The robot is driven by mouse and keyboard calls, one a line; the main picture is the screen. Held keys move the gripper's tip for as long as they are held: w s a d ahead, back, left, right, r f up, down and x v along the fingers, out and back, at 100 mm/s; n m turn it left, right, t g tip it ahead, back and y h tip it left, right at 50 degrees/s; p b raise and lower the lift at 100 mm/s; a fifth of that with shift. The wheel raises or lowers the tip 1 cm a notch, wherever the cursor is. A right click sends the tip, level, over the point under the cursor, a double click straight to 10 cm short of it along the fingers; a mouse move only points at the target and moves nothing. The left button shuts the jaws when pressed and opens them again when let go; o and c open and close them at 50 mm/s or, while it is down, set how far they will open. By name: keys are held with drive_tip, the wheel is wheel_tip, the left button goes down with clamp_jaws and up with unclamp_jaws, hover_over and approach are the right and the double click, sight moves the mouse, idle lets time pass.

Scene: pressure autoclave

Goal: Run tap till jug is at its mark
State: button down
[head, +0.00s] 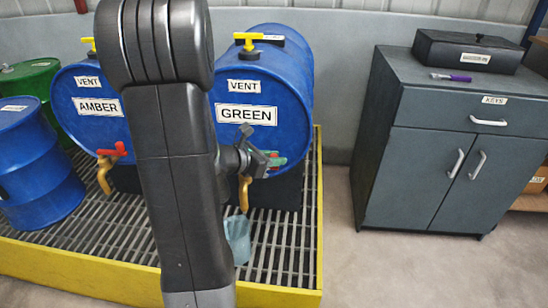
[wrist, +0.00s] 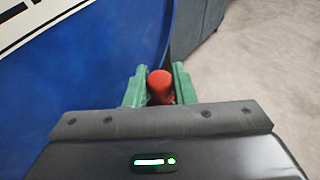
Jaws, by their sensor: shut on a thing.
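The blue drum labelled GREEN (head: 287,75) lies on its side in the middle of the head view. Its brass tap spout (head: 244,194) points down. A translucent light-blue jug (head: 238,240) stands below the spout on the grating, partly hidden by my arm. Its mark and the level of any liquid cannot be made out. My gripper (head: 272,158) is at the tap, with its green fingers shut on the red tap handle (wrist: 160,84), seen between them in the wrist view. Whether liquid runs from the spout cannot be told. A yellow vent valve (head: 248,41) sits on top of this drum.
A second drum labelled AMBER (head: 92,84) with a red-handled tap (head: 112,153) lies to the left. An upright blue drum (head: 37,160) stands further left. The yellow-edged grating (head: 285,262) carries them. A grey cabinet (head: 420,150) stands right, beyond clear floor.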

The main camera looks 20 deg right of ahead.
drive_tip(key=s+a+m+g+y+p, duration=0.3)
drive_tip(key=a+m+g+p, duration=0.3)
drive_tip(key=m+g+p, duration=0.3)
drive_tip(key=shift+s+a+m+g+p, duration=0.35)
drive_tip(key=shift+m+g, duration=0.45)
drive_tip(key=shift+g, duration=0.5)
drive_tip(key=shift+s, duration=0.1)
drive_tip(key=c, duration=1.3)
unclamp_jaws()
drive_tip(key=shift+o, duration=0.2)
drive_tip(key=p+v, duration=0.1)
drive_tip(key=v, duration=1.2)
drive_tip(key=shift+w+a, duration=0.25)
drive_tip(key=shift+w, duration=0.05)
drive_tip(key=shift+r, duration=0.1)
